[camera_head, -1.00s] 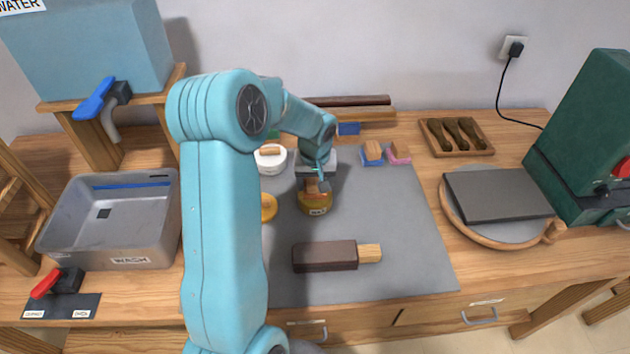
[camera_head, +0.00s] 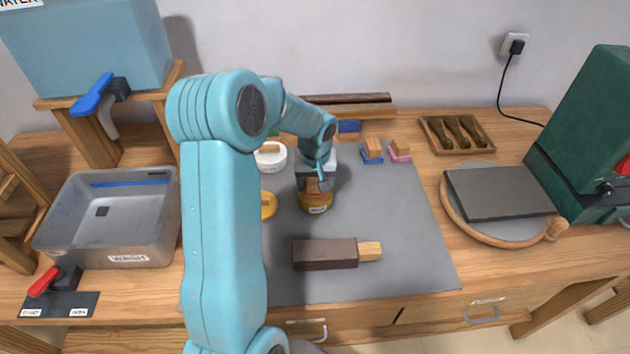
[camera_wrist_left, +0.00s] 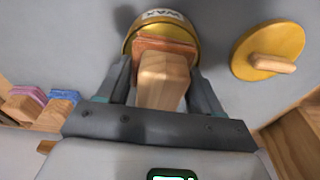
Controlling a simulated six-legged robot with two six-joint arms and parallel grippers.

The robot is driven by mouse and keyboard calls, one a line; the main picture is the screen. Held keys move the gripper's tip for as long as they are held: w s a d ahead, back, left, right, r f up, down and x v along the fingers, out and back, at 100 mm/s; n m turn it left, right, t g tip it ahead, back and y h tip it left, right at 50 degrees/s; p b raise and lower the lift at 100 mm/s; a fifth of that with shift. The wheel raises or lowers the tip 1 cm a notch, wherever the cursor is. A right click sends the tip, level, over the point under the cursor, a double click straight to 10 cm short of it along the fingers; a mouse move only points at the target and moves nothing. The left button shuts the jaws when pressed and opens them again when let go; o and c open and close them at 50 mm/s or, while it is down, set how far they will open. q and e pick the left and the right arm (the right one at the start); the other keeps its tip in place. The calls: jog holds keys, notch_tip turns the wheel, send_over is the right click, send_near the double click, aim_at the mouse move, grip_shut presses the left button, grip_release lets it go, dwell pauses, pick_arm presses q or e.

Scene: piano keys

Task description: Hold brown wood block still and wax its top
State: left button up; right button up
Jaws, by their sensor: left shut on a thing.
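The brown wood block (camera_head: 325,254), dark with a pale end, lies flat on the grey mat (camera_head: 395,262), with no gripper on it. The yellow wax tin (camera_head: 316,204) stands behind it. My left gripper (camera_head: 318,186) points down at the tin. In the left wrist view, my left gripper (camera_wrist_left: 163,75) is shut on the pale wooden handle of a wax applicator (camera_wrist_left: 163,82). The applicator's reddish-brown pad is at the tin's open mouth (camera_wrist_left: 155,20); whether it touches the wax is hidden. My right gripper is not in view.
The tin's yellow lid (camera_head: 268,205) lies left of the tin. A white round dish (camera_head: 271,160) and small blue and pink brushes or pads (camera_head: 400,151) sit behind. A grey basin (camera_head: 110,225) is at left. The mat's right side is clear.

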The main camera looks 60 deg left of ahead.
pick_arm(q)
jog(key=shift+s+f+b, duration=0.1)
jog(key=shift+f+b, duration=0.05)
jog(key=shift+b, duration=0.15)
dwell(1.1)
jog(key=shift+r+p, duration=1.7)
jog(key=shift+r, duration=1.05)
jog(key=shift+r+p, duration=0.5)
jog(key=shift+r, duration=0.4)
jog(key=shift+f, duration=0.1)
